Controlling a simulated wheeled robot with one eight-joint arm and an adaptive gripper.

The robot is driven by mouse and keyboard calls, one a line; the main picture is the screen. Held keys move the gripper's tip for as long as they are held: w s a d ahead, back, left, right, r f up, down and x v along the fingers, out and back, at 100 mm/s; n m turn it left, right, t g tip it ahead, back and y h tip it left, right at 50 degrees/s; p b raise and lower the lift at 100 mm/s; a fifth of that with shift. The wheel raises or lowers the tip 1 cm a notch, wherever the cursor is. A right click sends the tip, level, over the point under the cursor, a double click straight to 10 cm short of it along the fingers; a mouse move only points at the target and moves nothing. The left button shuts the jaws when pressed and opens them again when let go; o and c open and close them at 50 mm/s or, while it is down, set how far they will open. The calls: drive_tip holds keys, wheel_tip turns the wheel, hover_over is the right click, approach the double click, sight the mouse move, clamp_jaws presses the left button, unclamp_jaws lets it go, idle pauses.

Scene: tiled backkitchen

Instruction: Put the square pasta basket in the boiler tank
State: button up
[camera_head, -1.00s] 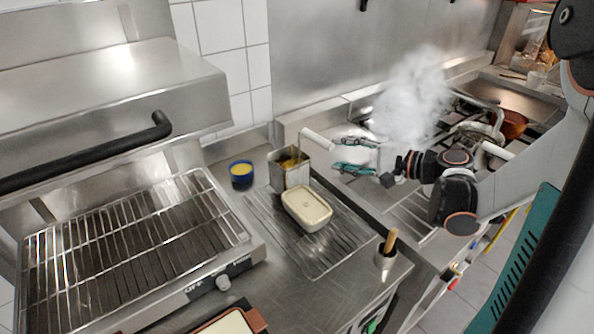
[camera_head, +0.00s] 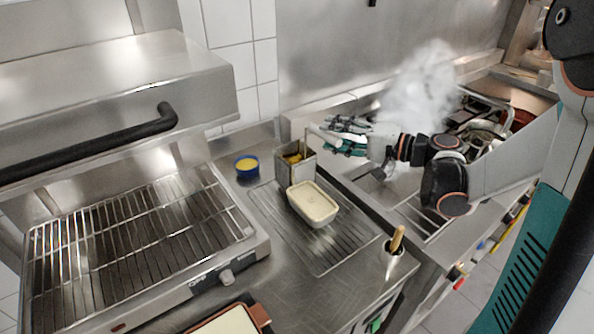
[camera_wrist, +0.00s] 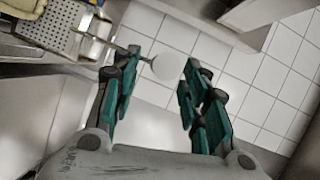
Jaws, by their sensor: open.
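The square pasta basket (camera_head: 296,166) is a metal box with yellowish contents, standing upright on the left counter. It also shows as perforated metal in the upper left of the wrist view (camera_wrist: 67,22). Its handle runs right toward my gripper (camera_head: 336,137). In the wrist view, the pale round handle end (camera_wrist: 166,67) appears between the two green fingers of my open gripper (camera_wrist: 163,62); contact is not visible. The boiler's steel top (camera_head: 345,172) lies to the right of the basket. Steam rises behind my gripper, and my arm and the steam hide most of the tank opening.
A pale rectangular dish (camera_head: 313,204) stands right in front of the basket on a ribbed drainer (camera_head: 325,247). A blue bowl (camera_head: 247,166) is left of the basket. A holder with a wooden-handled utensil (camera_head: 396,242) stands at the counter's front right. A grill rack (camera_head: 130,240) is left.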

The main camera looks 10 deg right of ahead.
sight(317, 130)
drive_tip(key=shift+b+x, duration=0.8)
drive_tip(key=shift+x, duration=2)
drive_tip(key=shift+w+d, duration=0.1)
drive_tip(key=shift+d, duration=0.15)
clamp_jaws()
